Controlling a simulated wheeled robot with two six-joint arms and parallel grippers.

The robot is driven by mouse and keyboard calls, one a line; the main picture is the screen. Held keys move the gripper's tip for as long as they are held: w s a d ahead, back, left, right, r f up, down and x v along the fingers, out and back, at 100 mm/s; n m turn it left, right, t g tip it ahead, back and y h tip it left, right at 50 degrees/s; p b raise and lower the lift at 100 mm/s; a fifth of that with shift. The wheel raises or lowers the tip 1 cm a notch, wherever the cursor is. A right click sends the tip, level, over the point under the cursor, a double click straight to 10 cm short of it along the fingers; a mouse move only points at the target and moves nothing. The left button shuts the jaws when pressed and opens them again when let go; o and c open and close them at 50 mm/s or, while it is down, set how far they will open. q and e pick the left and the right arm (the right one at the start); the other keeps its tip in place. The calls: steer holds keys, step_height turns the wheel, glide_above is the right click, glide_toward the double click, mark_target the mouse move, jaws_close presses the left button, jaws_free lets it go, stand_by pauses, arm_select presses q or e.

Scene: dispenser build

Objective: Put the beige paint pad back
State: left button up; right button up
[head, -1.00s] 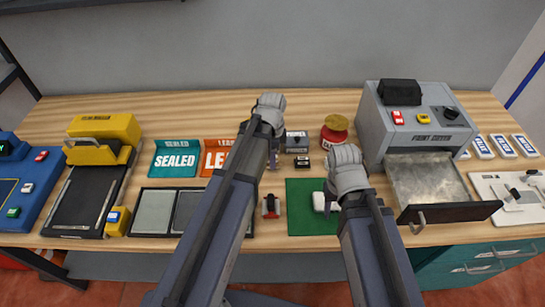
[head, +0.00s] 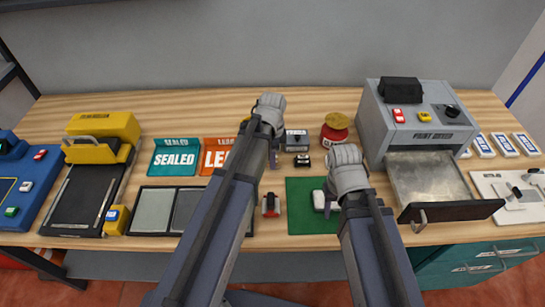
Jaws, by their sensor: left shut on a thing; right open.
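No beige paint pad can be made out clearly in the head view. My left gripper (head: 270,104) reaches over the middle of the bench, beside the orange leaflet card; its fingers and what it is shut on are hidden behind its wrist. My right gripper (head: 345,165) is over the right part of the green mat (head: 300,222), and its fingertips are mostly hidden. A small white block (head: 319,200) lies on the mat, just left of the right gripper. I cannot tell whether they touch.
A grey print dryer (head: 425,125) with its tray (head: 428,182) pulled out stands right. A red jar (head: 334,133) with a tan top and small blocks stand behind the mat. A black tray of grey pads (head: 150,233), a teal SEALED card (head: 176,161) and a yellow machine (head: 105,128) are left.

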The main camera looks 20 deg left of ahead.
arm_select(q)
steer(key=shift+f, duration=0.15)
arm_select(e)
steer(key=shift+f, duration=0.15)
arm_select(q)
steer(key=o, duration=1.3)
steer(key=shift+o, duration=0.2)
steer(key=shift+o, duration=1)
steer(key=shift+r+p, duration=3.95)
steer(key=shift+r, duration=0.15)
arm_select(e)
step_height(320, 180, up, 8)
arm_select(q)
steer(key=shift+f, duration=0.1)
